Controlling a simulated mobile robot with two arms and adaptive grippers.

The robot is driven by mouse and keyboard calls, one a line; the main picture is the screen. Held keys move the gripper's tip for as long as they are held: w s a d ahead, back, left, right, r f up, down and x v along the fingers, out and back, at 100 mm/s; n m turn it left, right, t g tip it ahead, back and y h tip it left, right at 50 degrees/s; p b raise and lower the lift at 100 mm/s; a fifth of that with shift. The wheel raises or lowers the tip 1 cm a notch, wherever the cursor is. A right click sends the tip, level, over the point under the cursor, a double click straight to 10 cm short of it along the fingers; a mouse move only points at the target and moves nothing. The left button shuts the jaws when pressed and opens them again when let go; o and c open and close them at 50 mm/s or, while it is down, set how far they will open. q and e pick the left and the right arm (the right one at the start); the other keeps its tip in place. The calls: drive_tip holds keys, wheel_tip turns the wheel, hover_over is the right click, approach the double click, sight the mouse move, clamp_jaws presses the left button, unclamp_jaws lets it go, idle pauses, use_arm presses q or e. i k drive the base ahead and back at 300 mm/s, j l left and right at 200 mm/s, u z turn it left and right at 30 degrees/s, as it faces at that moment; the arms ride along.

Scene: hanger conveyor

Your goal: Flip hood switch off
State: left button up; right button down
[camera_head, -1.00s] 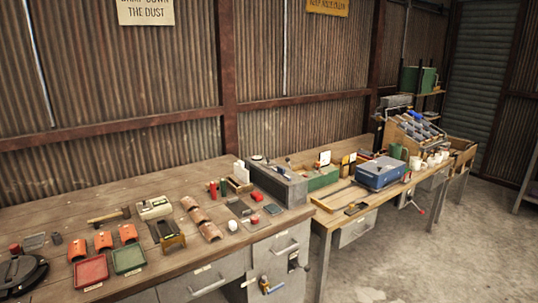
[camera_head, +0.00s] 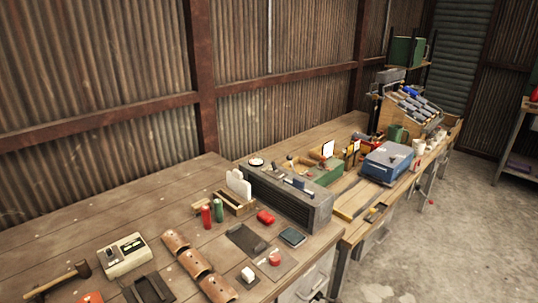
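I cannot pick out a switch labelled for a hood. A long grey metal box with a slotted front (camera_head: 318,214) stands at the right end of the near wooden bench (camera_head: 62,238). Small dark and bluish parts sit on its top, too small to tell whether one is a switch. A cream box with a dark top panel (camera_head: 123,255) lies on the bench at lower left; its controls are unclear. Neither of my grippers is in view.
A hammer (camera_head: 58,281), curved brown tiles (camera_head: 196,264), red and green cylinders and a dark pad lie on the near bench. A second bench holds a blue case (camera_head: 387,162) and green box. Concrete floor (camera_head: 440,245) is clear at right.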

sight(274, 167)
drive_tip(key=i+l+u, duration=0.15)
drive_tip(key=u, duration=0.25)
drive_tip(key=i+l+u, duration=0.1)
drive_tip(key=l+u, duration=0.4)
drive_tip(key=u, duration=0.25)
drive_tip(key=i+l+u, duration=0.2)
drive_tip(key=l, duration=1.1)
drive_tip(key=l+u, duration=0.15)
drive_tip(key=l, duration=1.1)
